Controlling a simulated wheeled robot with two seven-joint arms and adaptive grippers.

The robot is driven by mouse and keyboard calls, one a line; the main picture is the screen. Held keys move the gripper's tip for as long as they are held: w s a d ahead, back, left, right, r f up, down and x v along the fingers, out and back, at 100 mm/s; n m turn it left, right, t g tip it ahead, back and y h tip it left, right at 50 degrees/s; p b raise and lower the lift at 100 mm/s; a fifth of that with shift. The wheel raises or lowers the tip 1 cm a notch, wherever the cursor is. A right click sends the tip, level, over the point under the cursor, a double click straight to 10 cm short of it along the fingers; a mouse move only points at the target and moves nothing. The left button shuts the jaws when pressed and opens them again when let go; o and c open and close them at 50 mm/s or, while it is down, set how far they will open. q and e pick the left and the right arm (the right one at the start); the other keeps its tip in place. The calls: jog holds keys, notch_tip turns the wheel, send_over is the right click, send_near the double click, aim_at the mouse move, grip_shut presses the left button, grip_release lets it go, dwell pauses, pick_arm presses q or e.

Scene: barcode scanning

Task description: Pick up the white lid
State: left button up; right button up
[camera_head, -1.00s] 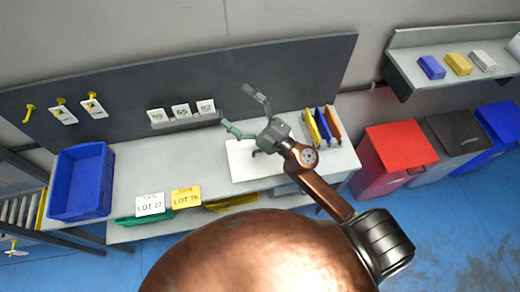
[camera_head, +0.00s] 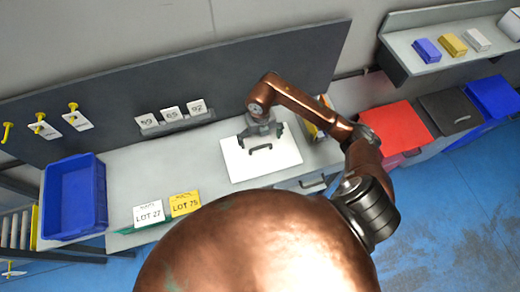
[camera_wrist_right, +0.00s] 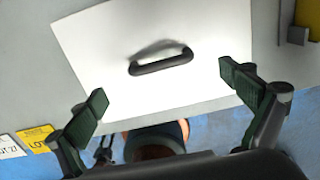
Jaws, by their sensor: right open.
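The white lid (camera_head: 280,163) is a flat white panel with a black bar handle (camera_head: 261,148), lying on the grey workbench. In the right wrist view the lid (camera_wrist_right: 110,50) fills the upper middle, and its handle (camera_wrist_right: 161,62) lies ahead of the fingers, between their lines. My right gripper (camera_head: 260,136) is over the lid near the handle. In the right wrist view my right gripper (camera_wrist_right: 163,88) has its two green-padded fingers wide apart, with nothing between them. The gap between fingers and handle is hard to judge. My left gripper is not in view.
A blue bin (camera_head: 75,197) stands at the bench's left end. A white LOT 27 card (camera_head: 148,213) and a yellow LOT card (camera_head: 185,203) are at the front edge. Numbered cards (camera_head: 171,114) stand behind. Red (camera_head: 396,128), black and blue bins stand to the right.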

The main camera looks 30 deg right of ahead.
aim_at(261, 148)
notch_tip(261, 148, down, 7)
jog(key=shift+f, duration=0.1)
dwell(0.3)
jog(key=shift+c, duration=0.2)
jog(key=c, duration=1.4)
